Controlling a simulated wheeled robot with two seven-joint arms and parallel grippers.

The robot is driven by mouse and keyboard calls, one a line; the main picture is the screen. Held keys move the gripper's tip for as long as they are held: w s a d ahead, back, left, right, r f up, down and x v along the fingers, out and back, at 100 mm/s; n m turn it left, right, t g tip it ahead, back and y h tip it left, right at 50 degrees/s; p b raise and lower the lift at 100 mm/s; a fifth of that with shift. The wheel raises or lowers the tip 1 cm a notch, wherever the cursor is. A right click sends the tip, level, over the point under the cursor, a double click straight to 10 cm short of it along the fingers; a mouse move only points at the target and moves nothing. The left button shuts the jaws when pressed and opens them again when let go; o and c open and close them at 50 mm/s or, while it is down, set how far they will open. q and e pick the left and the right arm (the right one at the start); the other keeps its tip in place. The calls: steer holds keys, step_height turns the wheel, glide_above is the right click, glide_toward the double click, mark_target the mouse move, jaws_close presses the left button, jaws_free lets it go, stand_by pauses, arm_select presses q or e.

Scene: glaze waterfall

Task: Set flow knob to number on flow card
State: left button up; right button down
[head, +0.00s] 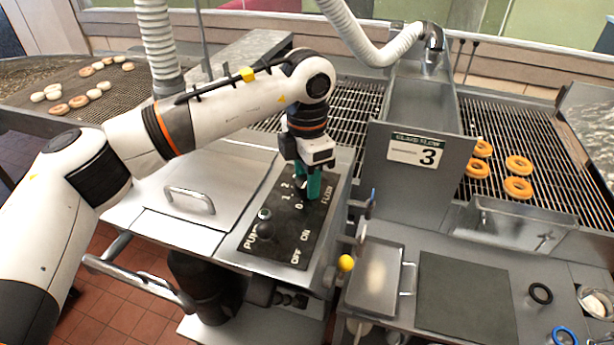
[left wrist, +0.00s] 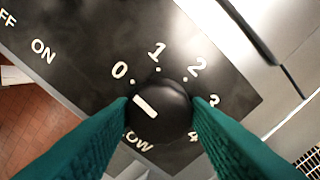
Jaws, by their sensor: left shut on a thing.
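The flow card (head: 418,151) on the upright grey panel reads 3. The black flow knob (left wrist: 165,112) sits on the dark control panel (head: 262,222), inside a dial marked 0 to 4. Its white pointer line lies on the left side of the knob, tilted up-left, nearest the 0 and away from the 3. My left gripper (head: 307,194) reaches down over the dial. In the left wrist view its green fingers (left wrist: 160,112) are shut on the knob from both sides. In the head view the gripper mostly hides the knob. My right gripper is not in view.
A pump knob (head: 264,222) with OFF and ON marks stands on the same panel, left of the dial. A yellow ball-ended lever (head: 346,263) is at the panel's right. Several doughnuts (head: 518,187) lie on the right rack. A steel lid with handle (head: 190,199) lies left.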

arm_select(q)
steer(key=shift+f+m+b, duration=0.15)
steer(key=shift+m+b, duration=0.75)
steer(key=m+b, duration=0.1)
steer(key=m, duration=0.1)
steer(key=shift+m+b, duration=0.3)
steer(key=shift+b, duration=0.1)
steer(key=m+b, duration=0.1)
steer(key=m, duration=0.1)
steer(key=shift+m, duration=0.4)
steer(key=m, duration=0.1)
steer(key=m+b, duration=0.1)
steer(key=m, duration=0.1)
steer(key=shift+r+m, duration=0.2)
steer(key=shift+m, duration=0.1)
steer(key=m, duration=0.3)
steer(key=shift+m, duration=0.3)
steer(key=m, duration=0.3)
steer(key=shift+r+m, duration=0.1)
steer(key=shift+m, duration=0.2)
steer(key=m, duration=0.4)
steer(key=shift+m, duration=2)
